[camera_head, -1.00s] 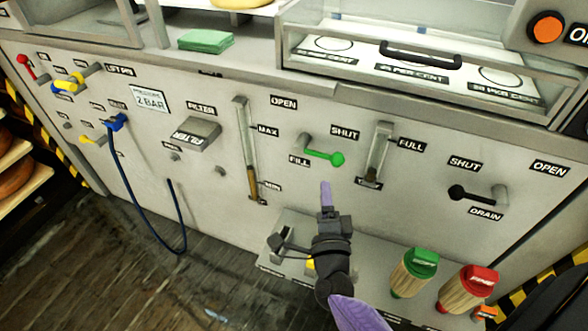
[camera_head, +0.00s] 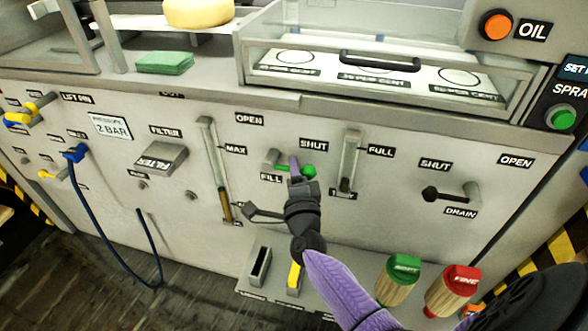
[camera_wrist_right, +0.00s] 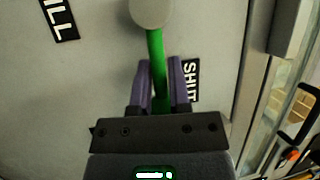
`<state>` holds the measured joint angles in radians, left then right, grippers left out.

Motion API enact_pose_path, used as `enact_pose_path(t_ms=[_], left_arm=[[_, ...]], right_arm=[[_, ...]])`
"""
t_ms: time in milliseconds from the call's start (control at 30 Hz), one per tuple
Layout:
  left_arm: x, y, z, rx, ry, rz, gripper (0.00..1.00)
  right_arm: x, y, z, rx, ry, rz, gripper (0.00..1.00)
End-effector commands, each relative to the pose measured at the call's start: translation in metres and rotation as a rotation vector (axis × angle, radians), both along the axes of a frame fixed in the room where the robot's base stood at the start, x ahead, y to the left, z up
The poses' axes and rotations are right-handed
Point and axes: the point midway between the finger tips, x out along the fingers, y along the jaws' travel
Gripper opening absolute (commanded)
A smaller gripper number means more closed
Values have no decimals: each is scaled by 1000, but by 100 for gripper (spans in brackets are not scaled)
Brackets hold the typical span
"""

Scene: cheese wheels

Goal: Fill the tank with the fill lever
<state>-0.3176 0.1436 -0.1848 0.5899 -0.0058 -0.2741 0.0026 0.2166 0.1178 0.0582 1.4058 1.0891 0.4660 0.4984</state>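The fill lever (camera_head: 308,171) is green on a grey pivot, between the FILL and SHUT labels. It points right and slightly down, with its arm toward the SHUT side. My right gripper (camera_head: 295,166) is at the lever. In the right wrist view its purple fingers (camera_wrist_right: 159,88) stand close on both sides of the green lever (camera_wrist_right: 155,48), with little gap visible; the lever's tip is hidden. The MAX gauge (camera_head: 212,160) has a brown column low down. The FULL gauge (camera_head: 350,158) looks dark only near its bottom. My left gripper is not in view.
The drain lever (camera_head: 445,195) is to the right, and the filter block (camera_head: 160,158) and a blue hose (camera_head: 95,225) are to the left. A ledge below holds a green-topped brush (camera_head: 400,280) and a red-topped one (camera_head: 453,290). A glass-fronted case (camera_head: 375,80) stands above.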

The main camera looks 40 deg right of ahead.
Motion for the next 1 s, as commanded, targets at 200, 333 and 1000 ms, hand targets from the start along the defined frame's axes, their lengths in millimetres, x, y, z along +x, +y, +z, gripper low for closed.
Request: enact_pose_path(t_ms=[200,333,1000], left_arm=[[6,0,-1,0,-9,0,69],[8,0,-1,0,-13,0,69],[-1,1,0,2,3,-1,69]], right_arm=[[0,0,0,0,0,0,0],[0,0,0,0,1,0,0],[0,0,-1,1,2,1,0]])
